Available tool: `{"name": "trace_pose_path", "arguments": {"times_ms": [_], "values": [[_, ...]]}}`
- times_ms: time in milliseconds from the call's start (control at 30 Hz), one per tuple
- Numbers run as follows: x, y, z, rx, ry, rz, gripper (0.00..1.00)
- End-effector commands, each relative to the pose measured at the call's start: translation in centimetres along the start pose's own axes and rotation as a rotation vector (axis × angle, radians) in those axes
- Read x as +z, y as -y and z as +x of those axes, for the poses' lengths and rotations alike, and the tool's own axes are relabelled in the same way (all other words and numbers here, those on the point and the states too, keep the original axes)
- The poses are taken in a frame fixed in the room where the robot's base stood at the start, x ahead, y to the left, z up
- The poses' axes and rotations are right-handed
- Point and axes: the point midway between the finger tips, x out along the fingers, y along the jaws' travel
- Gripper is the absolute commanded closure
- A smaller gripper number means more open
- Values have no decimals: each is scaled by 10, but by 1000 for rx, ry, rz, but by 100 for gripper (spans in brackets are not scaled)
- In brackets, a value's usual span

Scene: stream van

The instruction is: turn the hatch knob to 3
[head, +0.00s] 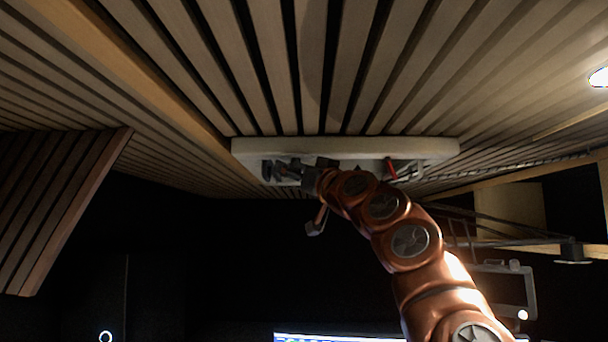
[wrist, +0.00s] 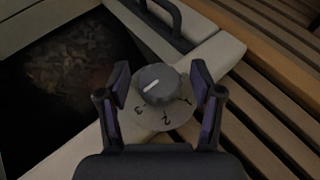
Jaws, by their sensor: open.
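The hatch knob (wrist: 158,84) is a dark round dial with a white pointer line, on a pale disc (wrist: 178,122) marked 1, 2 and 3. My gripper (wrist: 160,80) is open, with one finger on each side of the knob. A gap shows between each finger and the knob. In the head view my gripper (head: 283,171) is up at the left part of the pale hatch frame (head: 345,148); the knob cannot be made out there.
A dark curved handle (wrist: 160,14) is on the frame beyond the knob. A red lever (head: 390,168) shows on the hatch to the right of my arm. Wooden slats (head: 340,70) line the ceiling around the hatch. A dark hatch pane (wrist: 75,65) lies left of the knob.

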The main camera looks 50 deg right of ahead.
Motion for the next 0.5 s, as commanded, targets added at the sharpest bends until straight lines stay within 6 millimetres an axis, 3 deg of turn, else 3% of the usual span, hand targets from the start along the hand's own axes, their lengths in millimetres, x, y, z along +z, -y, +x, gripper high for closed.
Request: {"name": "trace_pose_path", "arguments": {"times_ms": [500], "values": [[-1,-1,-38,2,-1,-2,34]]}}
